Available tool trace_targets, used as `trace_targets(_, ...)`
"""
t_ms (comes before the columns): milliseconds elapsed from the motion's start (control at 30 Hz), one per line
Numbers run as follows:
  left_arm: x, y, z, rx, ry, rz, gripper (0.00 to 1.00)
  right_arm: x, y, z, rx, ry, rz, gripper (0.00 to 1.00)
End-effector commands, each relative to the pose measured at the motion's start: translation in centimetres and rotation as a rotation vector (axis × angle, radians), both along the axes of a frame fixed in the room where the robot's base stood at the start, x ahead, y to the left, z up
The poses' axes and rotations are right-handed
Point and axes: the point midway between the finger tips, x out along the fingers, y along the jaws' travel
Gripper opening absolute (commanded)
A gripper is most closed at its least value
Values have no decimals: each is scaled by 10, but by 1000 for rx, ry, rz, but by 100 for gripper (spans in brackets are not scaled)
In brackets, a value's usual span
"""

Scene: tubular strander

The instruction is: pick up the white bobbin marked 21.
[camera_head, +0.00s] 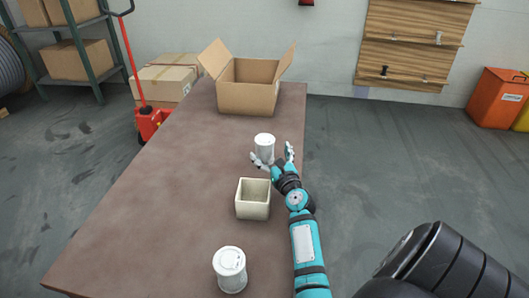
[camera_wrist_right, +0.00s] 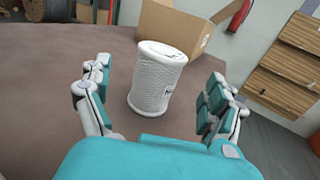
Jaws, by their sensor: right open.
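A white bobbin (camera_head: 264,146) stands upright on the brown table, toward its right edge. A second white bobbin (camera_head: 230,269) stands at the near end of the table. The number on either is too small to read. My right gripper (camera_head: 273,160) is open at the near side of the farther bobbin. In the right wrist view that bobbin (camera_wrist_right: 157,78) stands ahead, between the spread fingers of my right gripper (camera_wrist_right: 154,98), with a gap on both sides. My left gripper is not in view.
A cream square container (camera_head: 253,212) stands on the table between the two bobbins. An open cardboard box (camera_head: 247,98) is at the far end. The left part of the table (camera_head: 150,215) is clear. A red pallet jack (camera_head: 150,122) stands beyond the table's left edge.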

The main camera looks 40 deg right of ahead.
Motion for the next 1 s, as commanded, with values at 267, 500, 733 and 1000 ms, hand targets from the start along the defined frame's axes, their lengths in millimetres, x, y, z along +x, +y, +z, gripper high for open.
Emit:
trace_targets(267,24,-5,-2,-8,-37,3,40,38,-16,1,-2,-1,1,92)
trace_targets(500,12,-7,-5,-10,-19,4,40,53,-22,0,0,0,1,92)
trace_targets(733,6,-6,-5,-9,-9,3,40,52,-22,0,0,0,1,82)
trace_targets(1000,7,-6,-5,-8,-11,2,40,52,-22,0,0,0,1,47)
